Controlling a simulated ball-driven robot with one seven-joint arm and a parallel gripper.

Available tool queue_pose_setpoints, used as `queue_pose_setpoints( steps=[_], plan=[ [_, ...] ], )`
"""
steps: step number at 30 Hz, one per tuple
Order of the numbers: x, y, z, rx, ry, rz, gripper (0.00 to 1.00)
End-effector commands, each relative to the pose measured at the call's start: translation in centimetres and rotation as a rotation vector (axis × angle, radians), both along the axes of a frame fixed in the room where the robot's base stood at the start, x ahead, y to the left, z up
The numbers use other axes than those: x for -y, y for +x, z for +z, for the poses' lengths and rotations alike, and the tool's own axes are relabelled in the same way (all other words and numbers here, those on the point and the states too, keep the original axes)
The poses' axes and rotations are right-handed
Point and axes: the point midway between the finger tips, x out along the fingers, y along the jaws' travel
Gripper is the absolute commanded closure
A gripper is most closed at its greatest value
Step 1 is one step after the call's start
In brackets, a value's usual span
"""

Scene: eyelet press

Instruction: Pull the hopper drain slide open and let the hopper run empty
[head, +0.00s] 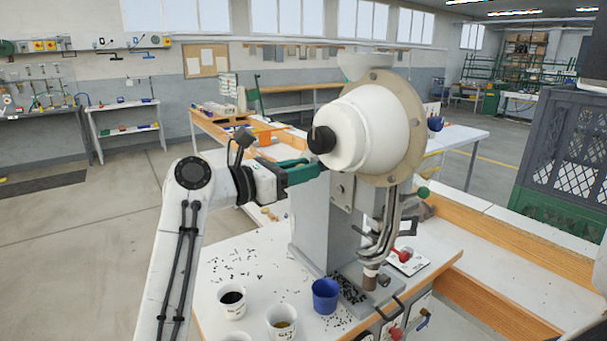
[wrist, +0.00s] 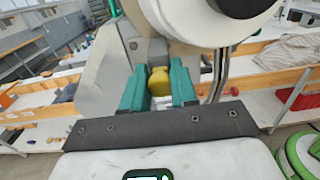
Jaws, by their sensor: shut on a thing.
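The eyelet press (head: 312,225) stands on the bench, with a white drum-shaped hopper (head: 355,125) at its top. My gripper (head: 312,172) reaches in from the left, just under the hopper. In the wrist view its teal fingers (wrist: 159,88) are shut on a yellow knob (wrist: 159,82), which sits against a grey block below the hopper; it looks like the drain slide's knob. The head view hides this knob behind the gripper. I cannot tell how far the slide is out, nor see inside the hopper.
A blue cup (head: 325,297) stands at the press foot, with white cups (head: 232,303) to its left. Small black pieces (head: 235,262) lie scattered on the bench and around the press foot. Bent metal rails (head: 385,225) run down the press's right side. A grey crate (head: 565,150) stands far right.

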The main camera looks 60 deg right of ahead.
Motion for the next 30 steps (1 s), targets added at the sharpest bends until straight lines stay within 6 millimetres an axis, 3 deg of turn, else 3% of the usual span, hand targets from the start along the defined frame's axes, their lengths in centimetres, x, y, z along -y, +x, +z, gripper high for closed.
queue_pose_setpoints(
  steps=[1,6,15,16,18,23,30],
  plan=[
    [-1.2,1.1,-0.6,0.004,0.002,0.019,1.0],
    [-2.7,1.9,-0.3,0.003,0.002,0.019,1.0],
    [-2.9,2.0,0.0,0.002,0.002,0.017,1.0],
    [-2.9,2.0,0.0,0.002,0.002,0.017,0.73],
    [-2.9,2.0,0.0,0.002,0.002,0.017,0.66],
    [-2.8,1.9,0.0,0.002,0.001,0.014,0.51],
    [-2.8,1.8,0.0,0.002,0.001,0.012,0.51]
  ],
)
